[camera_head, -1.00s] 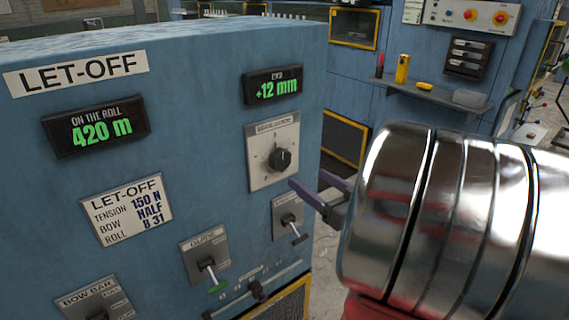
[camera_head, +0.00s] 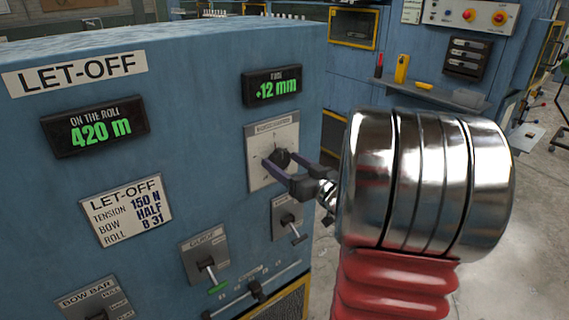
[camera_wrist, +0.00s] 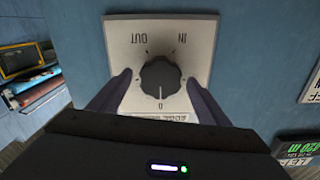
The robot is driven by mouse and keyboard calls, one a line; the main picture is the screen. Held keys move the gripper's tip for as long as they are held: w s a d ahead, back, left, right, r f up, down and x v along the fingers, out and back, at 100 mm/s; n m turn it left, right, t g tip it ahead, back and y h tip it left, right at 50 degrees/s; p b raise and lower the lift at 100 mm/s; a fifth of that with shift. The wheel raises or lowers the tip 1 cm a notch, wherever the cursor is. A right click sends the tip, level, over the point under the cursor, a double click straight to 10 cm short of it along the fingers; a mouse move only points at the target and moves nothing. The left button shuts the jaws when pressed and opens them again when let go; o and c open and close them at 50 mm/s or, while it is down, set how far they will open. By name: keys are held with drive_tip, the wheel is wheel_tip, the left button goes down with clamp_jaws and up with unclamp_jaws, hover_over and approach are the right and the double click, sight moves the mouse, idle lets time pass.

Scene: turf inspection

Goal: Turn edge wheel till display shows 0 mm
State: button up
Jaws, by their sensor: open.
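The edge wheel is a dark ribbed knob (camera_head: 281,158) on a pale plate (camera_head: 262,140) on the blue LET-OFF panel. In the wrist view the knob (camera_wrist: 161,78) sits between my two fingers, with OUT, IN and 0 marked on its plate (camera_wrist: 195,60). A white line on the knob points towards the 0. The small display (camera_head: 272,86) above the plate reads +12 mm in green. My gripper (camera_head: 280,167) is open, its fingers on either side of the knob, with gaps showing in the wrist view (camera_wrist: 162,92).
An ON THE ROLL display (camera_head: 96,129) reads 420 m. A shelf (camera_head: 430,92) with a yellow bottle stands behind, and bare floor lies to the right.

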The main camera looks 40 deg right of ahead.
drive_tip(key=shift+w, duration=0.15)
drive_tip(key=c, duration=1.1)
